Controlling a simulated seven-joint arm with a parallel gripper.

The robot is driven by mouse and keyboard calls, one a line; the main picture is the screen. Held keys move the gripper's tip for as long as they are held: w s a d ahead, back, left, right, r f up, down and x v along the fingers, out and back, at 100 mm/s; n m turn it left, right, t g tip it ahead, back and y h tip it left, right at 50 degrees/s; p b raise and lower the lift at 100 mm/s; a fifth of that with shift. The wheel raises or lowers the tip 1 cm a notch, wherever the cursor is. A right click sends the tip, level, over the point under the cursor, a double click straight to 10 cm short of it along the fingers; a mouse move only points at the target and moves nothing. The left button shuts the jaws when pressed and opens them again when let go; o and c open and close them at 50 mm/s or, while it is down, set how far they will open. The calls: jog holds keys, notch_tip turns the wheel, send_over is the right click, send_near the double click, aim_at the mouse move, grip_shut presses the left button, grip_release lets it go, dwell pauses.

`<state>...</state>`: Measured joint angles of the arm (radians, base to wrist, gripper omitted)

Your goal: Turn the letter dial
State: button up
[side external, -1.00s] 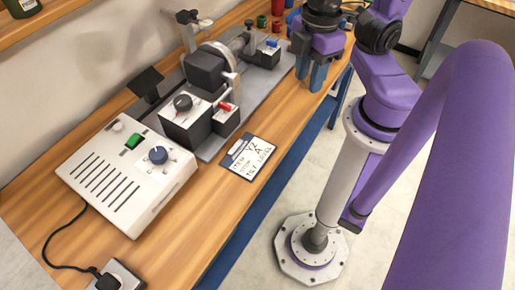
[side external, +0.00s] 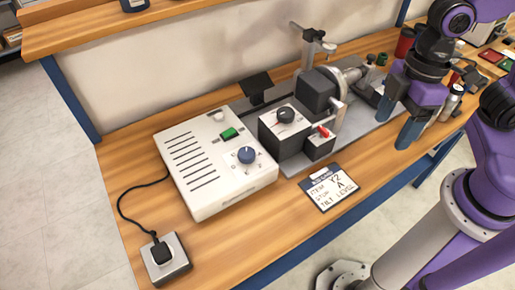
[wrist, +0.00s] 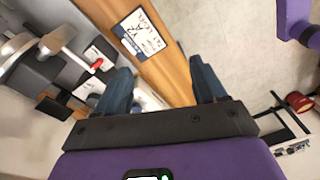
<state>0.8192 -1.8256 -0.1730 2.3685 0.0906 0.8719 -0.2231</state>
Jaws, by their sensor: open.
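Two dials show in the side view. A blue knob (side external: 246,155) sits on the sloped top of a white control box (side external: 190,190), with small marks around it too small to read surely. A black knob (side external: 285,115) sits on the white face of a dark block on the machine. I cannot tell for certain which is the letter dial. My gripper (side external: 397,121) is open and empty, with blue fingers pointing down near the bench's front edge, well to the right of both knobs. In the wrist view its fingers (wrist: 160,68) are spread apart with nothing between them.
A card (side external: 329,187) reading "Y2", "A" and "TILT LEVEL" lies at the bench's front. A red lever (side external: 323,131) and a green button (side external: 229,133) are near the knobs. A post (side external: 307,50) and cylindrical machine parts rise behind. A plugged-in socket (side external: 166,259) lies front left.

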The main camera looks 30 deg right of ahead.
jog(key=w+a+n+y, duration=0.2)
jog(key=w+a, duration=0.6)
jog(key=w, duration=0.3)
jog(key=n+y, duration=0.1)
send_near(247, 152)
jog(key=shift+t, duration=0.4)
jog(key=x, duration=0.8)
jog(key=shift+s+a+f, duration=0.1)
jog(key=shift+s+f, duration=0.2)
jog(key=shift+f, duration=0.1)
jog(key=shift+c, duration=0.3)
jog(key=c, duration=1)
